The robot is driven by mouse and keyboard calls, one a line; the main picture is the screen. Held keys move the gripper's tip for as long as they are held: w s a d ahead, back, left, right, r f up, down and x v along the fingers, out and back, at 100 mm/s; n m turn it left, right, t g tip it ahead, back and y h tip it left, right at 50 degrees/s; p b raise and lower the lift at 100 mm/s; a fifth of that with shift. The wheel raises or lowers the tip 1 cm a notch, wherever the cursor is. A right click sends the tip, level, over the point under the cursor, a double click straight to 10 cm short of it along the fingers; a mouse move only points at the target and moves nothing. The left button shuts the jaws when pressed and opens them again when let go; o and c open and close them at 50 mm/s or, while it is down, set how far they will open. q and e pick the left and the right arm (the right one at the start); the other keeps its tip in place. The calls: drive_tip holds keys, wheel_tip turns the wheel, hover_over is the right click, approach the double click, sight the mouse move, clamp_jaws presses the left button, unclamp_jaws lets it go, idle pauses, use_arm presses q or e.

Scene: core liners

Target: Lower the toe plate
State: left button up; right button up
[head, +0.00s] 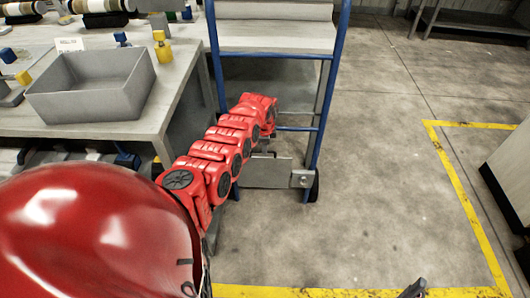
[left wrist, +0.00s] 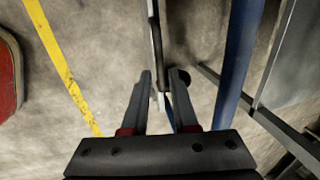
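The toe plate (head: 268,172) is a flat grey plate low on the blue-framed hand truck (head: 325,95), standing roughly upright with a bracket at its right end. My left gripper (head: 268,147) is at the plate's upper edge, mostly hidden by my red arm. In the left wrist view, my left gripper (left wrist: 163,88) is open, its two fingers on either side of the thin, edge-on plate (left wrist: 154,40). I cannot tell whether a finger touches it. A small dark part at the bottom edge of the head view may be my right gripper (head: 415,288); its fingers cannot be made out.
A workbench (head: 185,75) with a grey bin (head: 92,90) stands to the left of the hand truck. A blue upright (left wrist: 238,65) is close to the right of my left fingers. The concrete floor in front and right is clear, with yellow lines (head: 455,180).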

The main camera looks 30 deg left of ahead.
use_arm(q)
drive_tip(key=shift+b+x, duration=0.45)
drive_tip(key=shift+x, duration=0.5)
clamp_jaws()
idle(0.8)
